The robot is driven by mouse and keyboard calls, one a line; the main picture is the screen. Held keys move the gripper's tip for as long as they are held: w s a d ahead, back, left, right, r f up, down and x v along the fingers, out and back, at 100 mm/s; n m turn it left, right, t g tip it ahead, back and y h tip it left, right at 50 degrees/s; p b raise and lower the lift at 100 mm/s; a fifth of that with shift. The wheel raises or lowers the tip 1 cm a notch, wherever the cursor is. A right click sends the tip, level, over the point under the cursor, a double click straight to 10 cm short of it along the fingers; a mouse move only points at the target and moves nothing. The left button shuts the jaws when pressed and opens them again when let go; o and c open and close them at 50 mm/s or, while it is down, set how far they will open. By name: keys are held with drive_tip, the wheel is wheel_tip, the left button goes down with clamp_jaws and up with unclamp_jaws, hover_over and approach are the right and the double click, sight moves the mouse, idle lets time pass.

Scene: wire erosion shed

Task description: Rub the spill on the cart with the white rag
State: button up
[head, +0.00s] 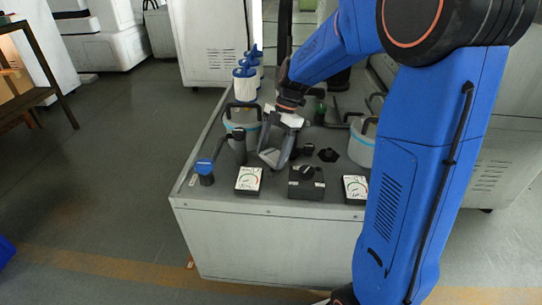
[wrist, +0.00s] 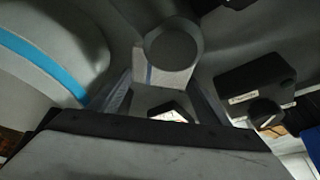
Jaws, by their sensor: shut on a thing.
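My gripper (head: 276,158) points down over the top of the pale cart (head: 270,208), between a grey elbow pipe and a black knob. In the wrist view its fingers (wrist: 166,84) close around a pale, squarish piece with a thin blue stripe, which looks like the white rag (wrist: 151,75). A round dark grey disc overlaps this piece. In the head view the rag is hidden behind the fingers. I cannot make out the spill for certain. A flat-looking black patch (head: 328,155) lies right of my gripper, but it may be a fitting.
A grey bucket (head: 243,120) stands left of my gripper, with blue-capped filters (head: 245,84) behind. A blue-handled valve (head: 205,172), two gauges (head: 248,179) (head: 355,188) and a black switch box (head: 306,183) line the front edge. Another bucket (head: 362,143) stands right.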

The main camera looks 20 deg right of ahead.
drive_tip(key=shift+w+d+r, duration=0.15)
drive_tip(key=shift+w+d, duration=0.15)
drive_tip(key=shift+d, duration=0.05)
drive_tip(key=shift+s, duration=0.1)
drive_tip(key=shift+c, duration=0.2)
drive_tip(key=shift+s+a, duration=0.25)
drive_tip(key=shift+s, duration=0.5)
drive_tip(key=shift+s+a, duration=0.35)
drive_tip(key=shift+s, duration=0.4)
drive_tip(key=shift+s+a, duration=0.35)
drive_tip(key=shift+s, duration=0.35)
drive_tip(key=shift+o, duration=0.4)
drive_tip(key=shift+s+a+f, duration=0.1)
drive_tip(key=shift+s+a, duration=0.25)
drive_tip(key=shift+s, duration=0.5)
drive_tip(key=shift+s+a+f, duration=0.1)
drive_tip(key=shift+s+a, duration=0.25)
drive_tip(key=shift+s, duration=0.5)
drive_tip(key=shift+w+d+r, duration=0.1)
drive_tip(key=shift+w+d, duration=0.45)
drive_tip(key=shift+w, duration=0.8)
drive_tip(key=shift+w+d+r, duration=0.1)
drive_tip(key=shift+w+d, duration=0.45)
drive_tip(key=shift+w, duration=0.75)
drive_tip(key=shift+w+d+r, duration=0.1)
drive_tip(key=shift+w+d, duration=0.45)
drive_tip(key=shift+w, duration=0.8)
drive_tip(key=shift+c, duration=0.2)
